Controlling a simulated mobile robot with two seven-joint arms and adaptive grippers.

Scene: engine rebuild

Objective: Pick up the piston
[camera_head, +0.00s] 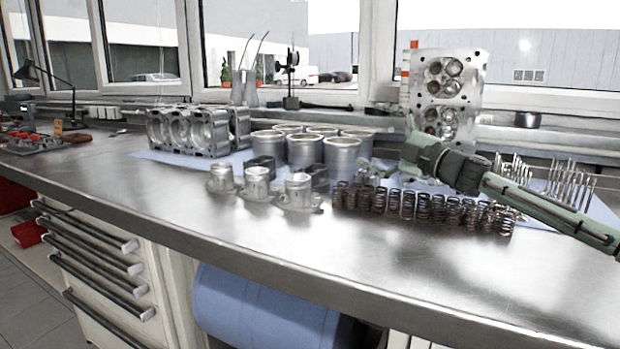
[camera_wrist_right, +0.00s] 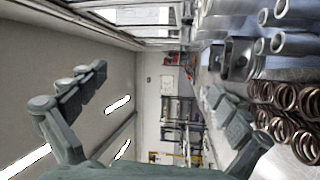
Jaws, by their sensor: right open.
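Three small silvery pistons stand in a row near the front of the bench in the head view: a left one (camera_head: 221,179), a middle one (camera_head: 257,184) and a right one (camera_head: 298,191). The frames do not show which one is meant. My right gripper comes in from the right above the springs, to the right of the pistons and apart from them. In the right wrist view its fingers are spread wide with nothing between them (camera_wrist_right: 158,85). A grey metal part (camera_wrist_right: 238,60) beside one finger may be a piston; I cannot tell. My left gripper is out of view.
A row of coil springs (camera_head: 408,205) stands right of the pistons. Cylinder liners (camera_head: 342,156) stand behind them, an engine block (camera_head: 190,130) back left, a cylinder head (camera_head: 445,90) back right. Valves (camera_head: 560,185) stand at right. The steel bench front (camera_head: 250,235) is clear.

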